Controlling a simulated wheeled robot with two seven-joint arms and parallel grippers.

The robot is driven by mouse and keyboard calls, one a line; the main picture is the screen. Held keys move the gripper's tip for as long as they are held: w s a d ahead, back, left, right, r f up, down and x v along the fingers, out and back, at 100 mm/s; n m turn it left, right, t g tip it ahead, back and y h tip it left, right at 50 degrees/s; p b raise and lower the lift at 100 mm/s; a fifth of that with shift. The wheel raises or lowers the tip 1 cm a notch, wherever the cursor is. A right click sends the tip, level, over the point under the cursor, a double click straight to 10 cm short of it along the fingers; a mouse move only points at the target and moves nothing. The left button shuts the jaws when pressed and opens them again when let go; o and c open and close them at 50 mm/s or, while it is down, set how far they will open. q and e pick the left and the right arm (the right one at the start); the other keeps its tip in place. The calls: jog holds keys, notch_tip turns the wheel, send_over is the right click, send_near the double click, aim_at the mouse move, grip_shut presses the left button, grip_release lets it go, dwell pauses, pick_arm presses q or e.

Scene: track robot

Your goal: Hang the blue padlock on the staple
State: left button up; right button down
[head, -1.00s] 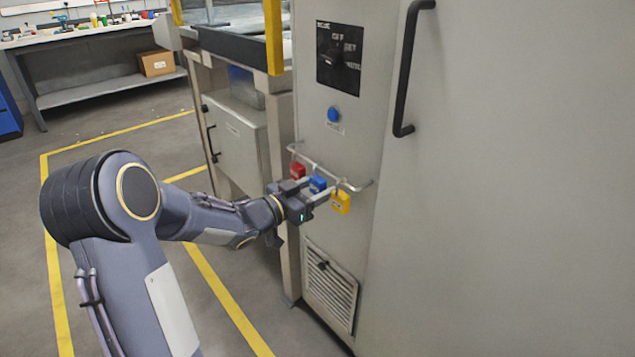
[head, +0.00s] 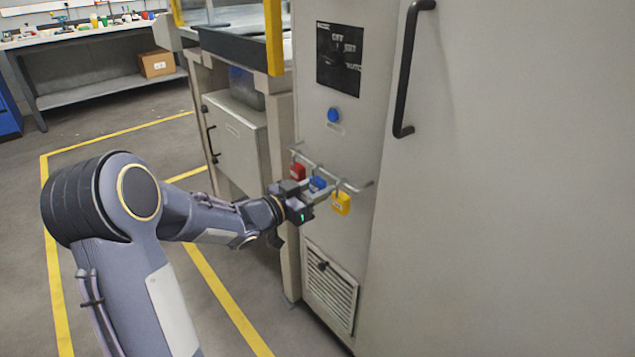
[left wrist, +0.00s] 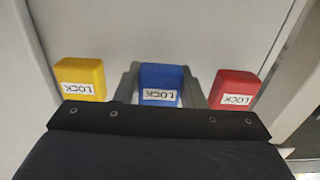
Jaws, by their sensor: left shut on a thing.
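The blue padlock (head: 317,183) is at the rail on the cabinet front, between a red and a yellow padlock. My left gripper (head: 315,188) is shut on its body. In the left wrist view the blue padlock (left wrist: 161,76) sits between the two grey fingers, its LOCK label upside down. Its shackle is hidden there; in the head view it is too small to tell whether it is still around the rail. I cannot make out the staple for certain. My right gripper is not in view.
The rail (head: 325,172) also bears the red padlock (head: 297,171) and yellow padlock (head: 341,204), close on either side of my fingers. Above are a blue button (head: 333,115) and a black switch plate (head: 339,58). A long black door handle (head: 406,85) stands out at the right.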

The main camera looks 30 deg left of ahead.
pick_arm(q)
jog(key=shift+r, duration=0.2)
jog(key=shift+r+p, duration=0.6)
jog(key=shift+p, duration=0.05)
jog(key=p+v, duration=0.1)
jog(key=v, duration=1.2)
dwell(0.6)
